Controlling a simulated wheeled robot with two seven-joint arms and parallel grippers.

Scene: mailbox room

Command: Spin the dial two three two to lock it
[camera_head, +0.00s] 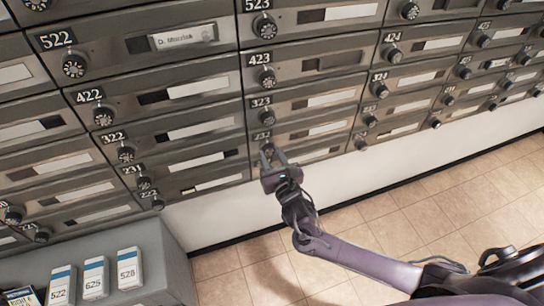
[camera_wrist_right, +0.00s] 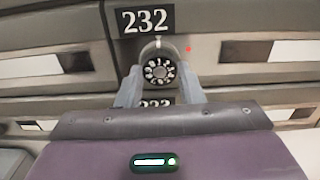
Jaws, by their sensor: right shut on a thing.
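The dial (camera_wrist_right: 159,71) is a round black knob with white numbers around its face, just below the "232" label (camera_wrist_right: 147,20) in the right wrist view. A white mark shows above it on the mailbox front. In the head view the "232" label (camera_head: 262,136) is small, and the dial is partly hidden by my gripper. My right gripper (camera_head: 274,157) has its two fingers on either side of this dial, shut on it; the fingers also show in the right wrist view (camera_wrist_right: 159,84). My left gripper is not in view.
Rows of grey mailboxes with similar dials, such as 323 (camera_head: 261,104) above, surround it. Below is a white wall strip (camera_head: 330,180) and a tiled floor (camera_head: 440,215). A grey cabinet (camera_head: 150,255) with numbered white boxes (camera_head: 95,278) stands at lower left.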

